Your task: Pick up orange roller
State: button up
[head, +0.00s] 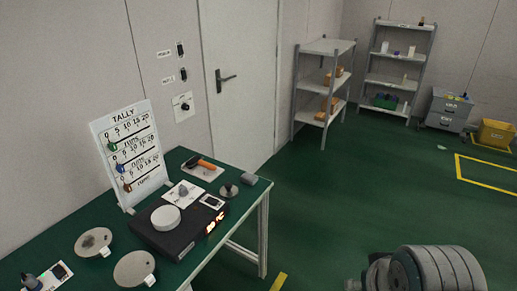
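An orange roller (205,163) with a dark end lies on a pale plate (208,174) near the back corner of the green-topped bench (236,212). It is small in the head view, so its fine shape is hard to tell. Nothing is touching it from above. My gripper does not show; only grey, ribbed parts of my own arm show at the bottom right, well apart from the bench and the roller.
A dark machine with a white disc (165,218) and glowing digits stands mid-bench. A tally board (130,150) stands behind it. Round plates (93,242) lie at the front left. Shelves (325,85), a grey drawer unit (448,110) and a yellow bin (496,134) stand far back. The floor between is clear.

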aim_at(211, 166)
jog(key=i+l+z, duration=0.3)
jog(key=i, duration=0.25)
jog(key=i+z, duration=0.35)
jog(key=i, duration=0.25)
jog(key=i+u, duration=0.55)
jog(key=u, duration=0.2)
jog(key=i+l+u, duration=0.1)
jog(key=i+u, duration=0.3)
jog(key=i+j+u, duration=0.1)
jog(key=u, duration=0.3)
jog(key=i+u, duration=0.5)
jog(key=u, duration=0.3)
jog(key=i+l+u, duration=0.15)
jog(key=u, duration=0.25)
jog(key=i, duration=0.05)
